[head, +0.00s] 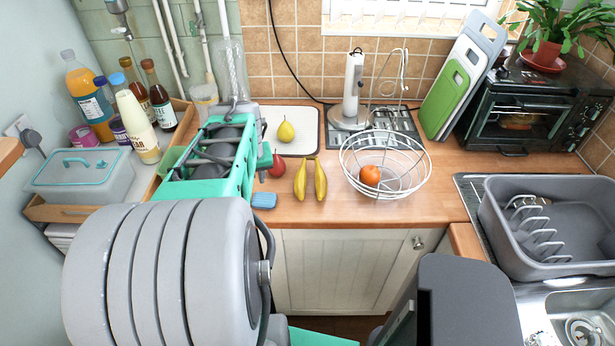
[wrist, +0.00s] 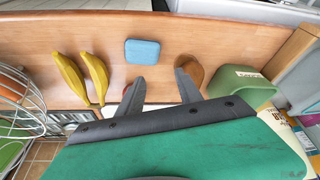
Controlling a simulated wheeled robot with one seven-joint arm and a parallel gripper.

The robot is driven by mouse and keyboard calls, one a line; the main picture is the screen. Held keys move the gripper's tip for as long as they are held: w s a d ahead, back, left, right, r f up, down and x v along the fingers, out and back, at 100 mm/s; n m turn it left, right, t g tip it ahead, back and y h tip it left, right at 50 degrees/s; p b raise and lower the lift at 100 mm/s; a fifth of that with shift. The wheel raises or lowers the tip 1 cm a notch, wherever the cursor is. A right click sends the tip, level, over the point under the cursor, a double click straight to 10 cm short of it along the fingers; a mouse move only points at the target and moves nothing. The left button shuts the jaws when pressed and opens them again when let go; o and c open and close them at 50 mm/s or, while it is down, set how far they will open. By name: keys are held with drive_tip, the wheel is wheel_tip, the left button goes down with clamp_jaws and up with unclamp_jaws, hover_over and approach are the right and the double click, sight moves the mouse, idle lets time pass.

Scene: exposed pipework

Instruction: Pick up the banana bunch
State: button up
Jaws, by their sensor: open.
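The banana bunch (head: 310,181) shows as two yellow bananas lying side by side on the wooden worktop, near its front edge. In the wrist view the bananas (wrist: 83,78) lie left of my gripper (wrist: 160,84). My gripper is open, its two dark fingers apart, with bare worktop between them. It is not touching the bananas.
A white tray (head: 306,120) with a yellow pear (head: 285,132) lies behind. A green container (wrist: 241,84) is right of my fingers.

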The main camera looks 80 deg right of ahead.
sight(300, 181)
drive_tip(key=s+d+m, duration=0.1)
drive_tip(key=s, duration=0.2)
drive_tip(key=s+d+m, duration=0.1)
drive_tip(key=s+d, duration=0.1)
drive_tip(key=s, duration=0.2)
drive_tip(key=s+d+g, duration=0.1)
drive_tip(key=s+d, duration=0.1)
drive_tip(key=s, duration=0.2)
drive_tip(key=shift+s+d+f+m, duration=0.25)
drive_tip(key=shift+f+m, duration=0.1)
drive_tip(key=shift+m, duration=0.05)
drive_tip(key=p+x, duration=0.2)
drive_tip(key=x, duration=0.5)
drive_tip(key=shift+w+d+f, duration=0.1)
drive_tip(key=shift+d+f, duration=0.15)
drive_tip(key=shift+d, duration=0.05)
drive_tip(key=shift+h, duration=0.3)
clamp_jaws()
drive_tip(key=shift+r, duration=0.1)
